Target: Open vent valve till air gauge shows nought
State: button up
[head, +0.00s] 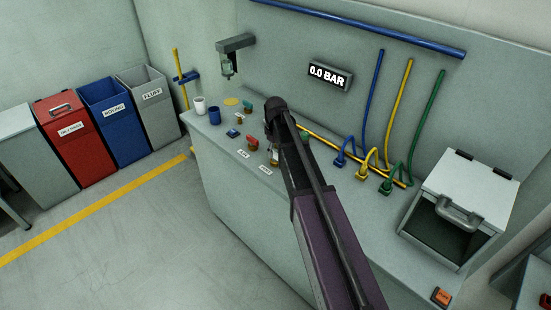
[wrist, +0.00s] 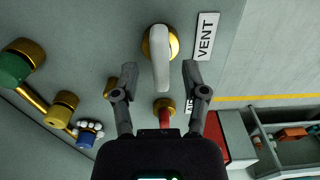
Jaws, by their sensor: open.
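The air gauge (head: 330,77) on the back panel reads 0.0 BAR in the head view. The vent valve (wrist: 160,62) shows in the wrist view as a pale lever on a round brass base, beside a VENT label (wrist: 206,37). My gripper (wrist: 160,70) is open, with one finger on each side of the lever and visible gaps between. In the head view my arm largely hides the vent valve and my gripper. A red-handled valve (wrist: 165,119) sits close to the vent valve, with its label partly covered by a finger.
Blue, yellow and green hoses (head: 399,110) rise from couplings along a brass pipe right of my arm. A white cup (head: 200,105) and a blue cup (head: 214,116) stand at the counter's left end. A lidded grey box (head: 462,205) stands at right. Open floor lies left.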

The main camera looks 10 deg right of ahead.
jog(key=shift+f+b, duration=0.6)
jog(key=shift+f, duration=0.25)
grip_shut()
